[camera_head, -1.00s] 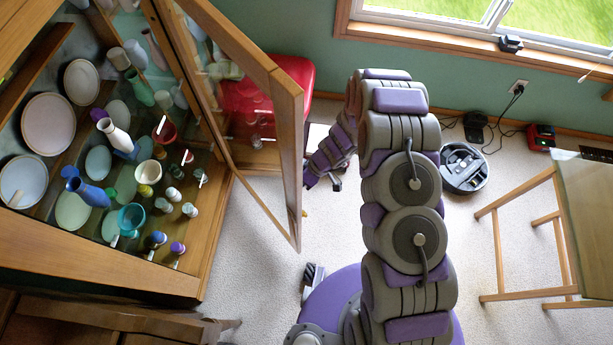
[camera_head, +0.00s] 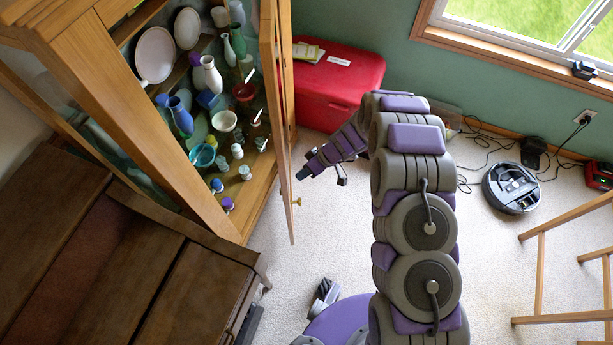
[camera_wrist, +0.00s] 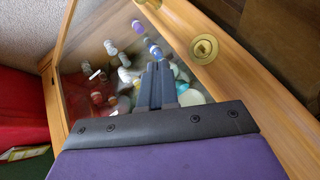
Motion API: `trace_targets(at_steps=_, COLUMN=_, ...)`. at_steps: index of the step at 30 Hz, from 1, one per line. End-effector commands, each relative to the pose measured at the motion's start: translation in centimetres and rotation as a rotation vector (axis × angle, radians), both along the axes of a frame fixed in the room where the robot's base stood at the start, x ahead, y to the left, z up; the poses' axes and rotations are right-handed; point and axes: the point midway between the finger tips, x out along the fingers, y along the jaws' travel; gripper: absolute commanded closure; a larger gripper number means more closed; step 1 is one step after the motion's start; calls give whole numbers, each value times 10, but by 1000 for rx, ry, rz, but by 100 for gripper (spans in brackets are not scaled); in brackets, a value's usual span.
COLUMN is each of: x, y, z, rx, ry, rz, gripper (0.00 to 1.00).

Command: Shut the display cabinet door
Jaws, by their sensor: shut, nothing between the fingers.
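The display cabinet (camera_head: 150,110) stands at the left in the head view, with plates, vases and cups on its shelves. Its wood-framed glass door (camera_head: 270,70) stands open, seen nearly edge-on, with a brass knob (camera_head: 297,201) near its lower free edge. My gripper (camera_head: 301,174) is shut and empty, just right of the door and above the knob in the picture. In the wrist view, the shut fingers (camera_wrist: 157,84) lie over the glass, beside the wooden door frame (camera_wrist: 232,72) and the round knob (camera_wrist: 204,47). Whether they touch the door cannot be told.
A red chest (camera_head: 335,85) stands against the wall behind the door. Dark wooden furniture (camera_head: 150,270) fills the lower left. A robot vacuum (camera_head: 511,187) and cables lie on the carpet at the right, near a wooden table frame (camera_head: 540,280).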

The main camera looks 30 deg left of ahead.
Motion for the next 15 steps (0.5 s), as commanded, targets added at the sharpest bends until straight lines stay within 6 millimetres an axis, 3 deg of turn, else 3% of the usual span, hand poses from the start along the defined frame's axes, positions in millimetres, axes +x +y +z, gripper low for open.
trace_targets(at_steps=8, x=-31, y=57, z=-10, rx=-14, ry=1, rz=10, gripper=100)
trace_targets(at_steps=15, x=-70, y=127, z=-9, rx=-14, ry=-2, rz=13, gripper=100)
